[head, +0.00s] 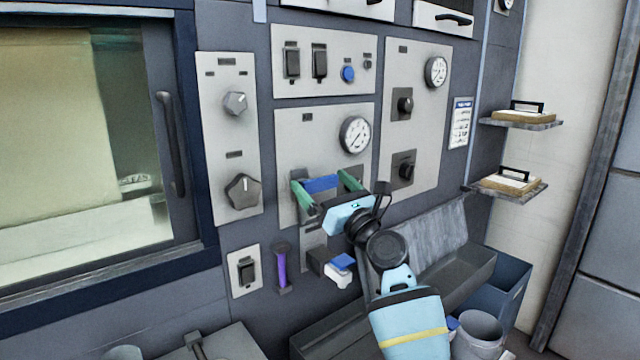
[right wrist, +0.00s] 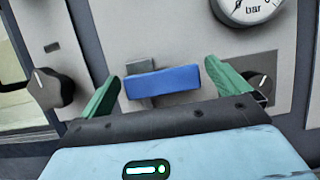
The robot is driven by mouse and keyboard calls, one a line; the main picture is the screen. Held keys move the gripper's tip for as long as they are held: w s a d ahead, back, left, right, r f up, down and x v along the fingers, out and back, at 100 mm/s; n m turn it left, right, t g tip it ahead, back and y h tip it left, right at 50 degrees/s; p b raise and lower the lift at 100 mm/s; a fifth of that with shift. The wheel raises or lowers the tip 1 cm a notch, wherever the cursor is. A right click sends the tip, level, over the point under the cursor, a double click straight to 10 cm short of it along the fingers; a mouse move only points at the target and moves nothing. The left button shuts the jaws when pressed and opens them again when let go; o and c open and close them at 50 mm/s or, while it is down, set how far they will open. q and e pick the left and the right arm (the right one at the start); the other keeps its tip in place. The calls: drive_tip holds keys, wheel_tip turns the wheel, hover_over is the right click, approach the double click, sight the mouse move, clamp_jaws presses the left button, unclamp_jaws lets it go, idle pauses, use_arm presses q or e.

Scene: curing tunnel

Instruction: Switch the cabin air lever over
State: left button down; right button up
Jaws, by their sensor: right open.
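A lever with a blue bar handle (head: 322,184) sits on the grey panel below the round gauge; I take it for the cabin air lever. In the right wrist view its blue bar (right wrist: 163,82) lies crosswise over a grey mount. My right gripper (head: 326,188) is open, with one green finger off each end of the bar. In the right wrist view the right gripper (right wrist: 161,78) shows gaps between both fingertips and the bar. My left gripper is not in view.
The gauge (head: 355,134) is above the lever. A purple-handled lever (head: 281,267) and a blue-topped block (head: 342,262) are below it. Knobs (head: 403,168) are on the panel to the right. A metal trough (head: 440,275) runs below, beside my right arm.

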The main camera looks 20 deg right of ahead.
drive_tip(key=shift+w+a+r, duration=0.2)
drive_tip(key=shift+w+r, duration=0.05)
drive_tip(key=shift+w, duration=0.3)
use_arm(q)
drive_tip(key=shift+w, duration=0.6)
use_arm(e)
drive_tip(key=shift+w, duration=0.15)
drive_tip(key=c, duration=1.3)
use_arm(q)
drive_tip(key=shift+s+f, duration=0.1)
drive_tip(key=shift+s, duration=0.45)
